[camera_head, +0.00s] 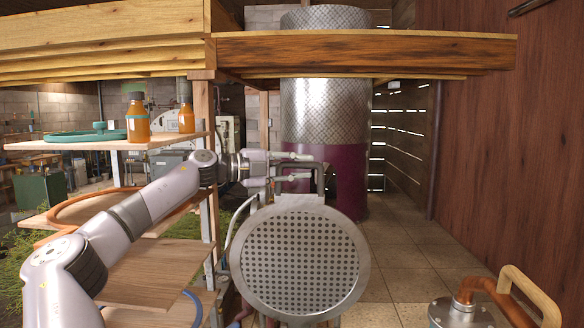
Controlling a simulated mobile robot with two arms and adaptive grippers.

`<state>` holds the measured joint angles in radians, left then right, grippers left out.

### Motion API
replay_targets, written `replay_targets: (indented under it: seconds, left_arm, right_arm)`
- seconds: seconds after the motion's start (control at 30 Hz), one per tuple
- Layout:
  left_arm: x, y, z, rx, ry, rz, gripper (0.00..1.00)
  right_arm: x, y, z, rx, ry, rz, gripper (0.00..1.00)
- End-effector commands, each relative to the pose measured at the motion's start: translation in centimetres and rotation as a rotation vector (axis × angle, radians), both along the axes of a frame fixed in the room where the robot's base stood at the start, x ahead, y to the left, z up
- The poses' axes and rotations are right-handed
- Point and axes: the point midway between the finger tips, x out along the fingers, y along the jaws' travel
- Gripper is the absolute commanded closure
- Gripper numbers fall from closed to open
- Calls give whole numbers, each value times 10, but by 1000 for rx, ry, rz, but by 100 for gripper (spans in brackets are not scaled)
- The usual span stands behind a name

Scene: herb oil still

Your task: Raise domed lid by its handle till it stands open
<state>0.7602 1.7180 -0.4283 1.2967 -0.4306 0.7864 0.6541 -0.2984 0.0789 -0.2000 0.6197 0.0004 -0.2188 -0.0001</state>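A round metal plate with a perforated face (298,258) stands nearly upright facing me, low in the middle of the head view; it looks like the underside of the domed lid, with the dome hidden behind. A dark handle (319,182) rises above its top rim. My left gripper (302,167) reaches in from the left at this handle. Its two fingers are spread apart, one above the other, and the handle's top bar shows between them. I cannot tell whether they touch it. My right gripper is not in view.
A tall metal and maroon column (325,125) stands behind. A wooden beam (365,50) crosses overhead. Shelves at left hold orange bottles (138,118) and a green tray (85,136). A copper pipe fitting (470,300) and wooden handle (530,295) are at lower right. Tiled floor (410,260) is clear.

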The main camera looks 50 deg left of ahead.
Motion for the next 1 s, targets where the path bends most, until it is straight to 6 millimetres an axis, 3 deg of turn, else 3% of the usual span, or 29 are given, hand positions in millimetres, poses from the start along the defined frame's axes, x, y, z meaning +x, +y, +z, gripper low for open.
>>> replay_targets:
  seconds: [0.27,0.5,0.7,1.0]
  left_arm:
    - [-25,9,3,4,0,5,77]
    - [-75,27,6,3,-1,6,77]
    - [-104,36,5,2,1,3,77]
    - [-114,39,5,1,1,0,77]
  right_arm:
    - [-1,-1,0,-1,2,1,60]
    - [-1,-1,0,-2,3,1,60]
    - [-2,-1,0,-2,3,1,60]
    - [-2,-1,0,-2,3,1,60]
